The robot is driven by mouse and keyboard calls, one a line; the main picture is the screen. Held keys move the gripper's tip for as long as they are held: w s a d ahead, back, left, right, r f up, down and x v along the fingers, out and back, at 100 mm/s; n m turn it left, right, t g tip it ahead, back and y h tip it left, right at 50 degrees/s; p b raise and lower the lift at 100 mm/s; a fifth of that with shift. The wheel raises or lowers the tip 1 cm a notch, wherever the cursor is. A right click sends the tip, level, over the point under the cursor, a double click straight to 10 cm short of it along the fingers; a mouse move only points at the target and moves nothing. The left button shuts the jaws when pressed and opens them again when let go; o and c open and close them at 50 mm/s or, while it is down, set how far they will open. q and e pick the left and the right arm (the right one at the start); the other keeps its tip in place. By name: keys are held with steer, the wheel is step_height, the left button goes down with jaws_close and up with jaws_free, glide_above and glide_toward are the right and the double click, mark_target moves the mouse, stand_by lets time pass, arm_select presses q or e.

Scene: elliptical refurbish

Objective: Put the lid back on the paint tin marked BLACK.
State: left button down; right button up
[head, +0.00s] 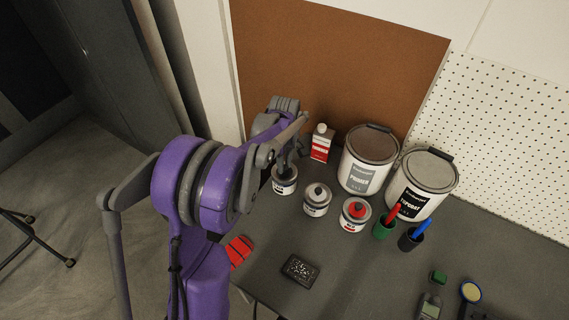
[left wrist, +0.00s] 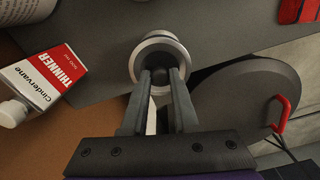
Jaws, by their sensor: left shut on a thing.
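A small paint tin (head: 284,187) with a white and dark label stands at the left end of the row of small tins; its marking is too small to read. My left gripper (head: 287,166) points down over this tin and hides much of its top. In the left wrist view the fingers (left wrist: 163,80) are shut on a dark knob on a round lid. The lid's pale metal rim (left wrist: 158,40) shows around it, at or just above the tin's mouth; I cannot tell whether it is seated. My right gripper is not in view.
A grey-topped tin (head: 316,200) and a red-topped tin (head: 355,215) stand to the right. A thinner can (head: 321,143) and large PRIMER (head: 366,160) and TOPCOAT (head: 420,185) tins stand behind. A black speckled block (head: 300,270) lies in front; bare table surrounds it.

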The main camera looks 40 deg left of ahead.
arm_select(q)
steer(key=shift+c, duration=0.6)
jaws_free()
steer(key=shift+r, duration=0.15)
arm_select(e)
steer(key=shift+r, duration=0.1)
arm_select(q)
steer(key=shift+r+p, duration=1.75)
steer(key=shift+r, duration=1.7)
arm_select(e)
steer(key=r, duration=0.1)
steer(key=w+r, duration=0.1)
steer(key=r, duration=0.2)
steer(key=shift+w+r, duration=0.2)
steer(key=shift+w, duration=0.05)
arm_select(q)
steer(key=shift+f, duration=0.1)
jaws_close()
steer(key=shift+f, duration=0.1)
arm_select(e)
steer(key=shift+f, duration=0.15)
